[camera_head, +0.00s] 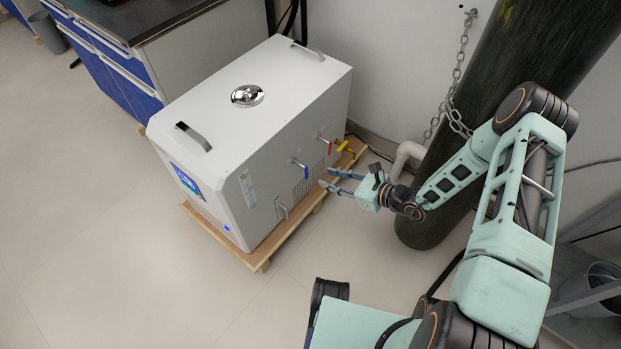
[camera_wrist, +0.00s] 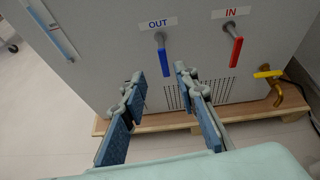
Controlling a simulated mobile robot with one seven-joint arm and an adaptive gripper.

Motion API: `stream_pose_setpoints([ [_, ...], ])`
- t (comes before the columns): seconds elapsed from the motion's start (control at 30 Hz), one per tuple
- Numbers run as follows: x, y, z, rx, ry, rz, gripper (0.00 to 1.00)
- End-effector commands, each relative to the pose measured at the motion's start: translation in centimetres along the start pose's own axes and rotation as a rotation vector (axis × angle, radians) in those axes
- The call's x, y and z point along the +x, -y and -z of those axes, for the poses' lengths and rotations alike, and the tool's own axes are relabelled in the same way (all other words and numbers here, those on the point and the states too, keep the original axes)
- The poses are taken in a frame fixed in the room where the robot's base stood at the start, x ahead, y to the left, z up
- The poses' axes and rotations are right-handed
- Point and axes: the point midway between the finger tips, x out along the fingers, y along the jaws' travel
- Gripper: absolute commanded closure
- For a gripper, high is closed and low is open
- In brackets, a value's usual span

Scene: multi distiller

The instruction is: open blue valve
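The blue valve handle (camera_wrist: 164,62) hangs straight down from its fitting under the "OUT" label, on the side of the white machine (camera_head: 262,118). In the head view the blue valve (camera_head: 305,172) shows small on the machine's right side. My gripper (camera_head: 325,179) is open and empty, in front of that side. In the wrist view my two fingers (camera_wrist: 160,88) stand apart, with the blue handle between them in the picture, beyond or near the fingertips. I cannot tell the exact gap, and no contact shows.
A red valve handle (camera_wrist: 236,52) under the "IN" label hangs to the right, and a yellow valve (camera_wrist: 269,74) sits lower right. The machine stands on a wooden pallet (camera_head: 262,259). A dark cylinder (camera_head: 430,222) with a chain stands behind my arm. The floor at left is clear.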

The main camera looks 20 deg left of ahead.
Motion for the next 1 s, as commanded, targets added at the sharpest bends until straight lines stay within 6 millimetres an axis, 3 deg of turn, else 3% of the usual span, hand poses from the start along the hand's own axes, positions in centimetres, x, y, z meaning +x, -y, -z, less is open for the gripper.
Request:
stream_pose_setpoints([
  [0.03, 0.5, -0.1, 0.9, 0.039, 0.010, 0.015, 0.72],
  [0.27, 1.8, -0.2, 1.3, 0.088, 0.024, 0.035, 0.72],
  [0.7, 9.5, 0.0, 1.3, 0.084, 0.023, 0.033, 0.72],
  [1.0, 11.6, 0.2, 1.1, 0.084, 0.021, 0.033, 0.72],
])
